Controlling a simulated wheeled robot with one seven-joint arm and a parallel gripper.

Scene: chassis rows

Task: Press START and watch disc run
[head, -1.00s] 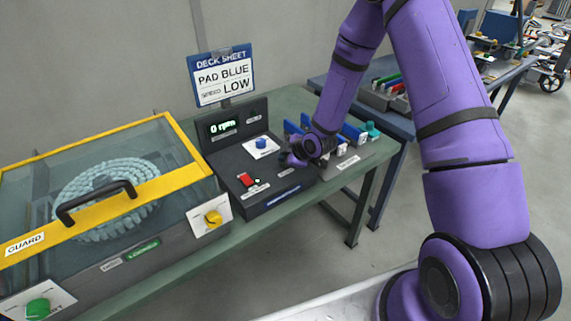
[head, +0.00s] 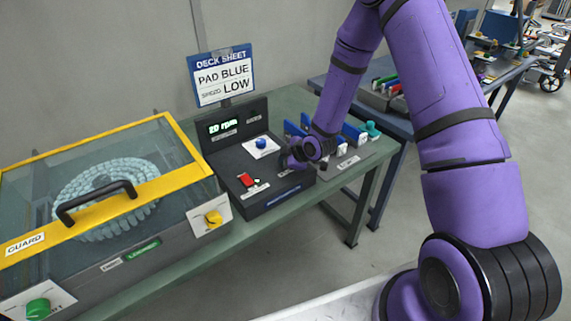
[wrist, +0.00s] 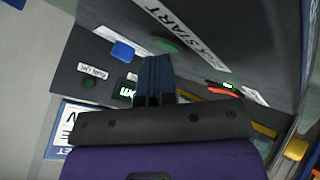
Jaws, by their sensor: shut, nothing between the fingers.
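The control box (head: 270,198) stands on the bench, and its display (head: 224,127) reads 20 rpm. My gripper (head: 286,161) is shut and empty, low over the box's right side. In the wrist view its fingertips (wrist: 156,62) are close to the round green START button (wrist: 165,45); I cannot tell if they touch it. In the head view the gripper hides this button. The disc (head: 108,190), ringed with pale blue pieces, sits under the clear guard (head: 152,180), which is down. The deck sheet (head: 224,76) reads PAD BLUE, speed LOW.
A blue knob (head: 261,143) and a red switch (head: 245,179) are on the box. A yellow knob (head: 213,217) and a green button (head: 38,308) are on the guarded machine. Blue-ended parts (head: 353,133) stand right of my gripper. Bare floor lies at lower right.

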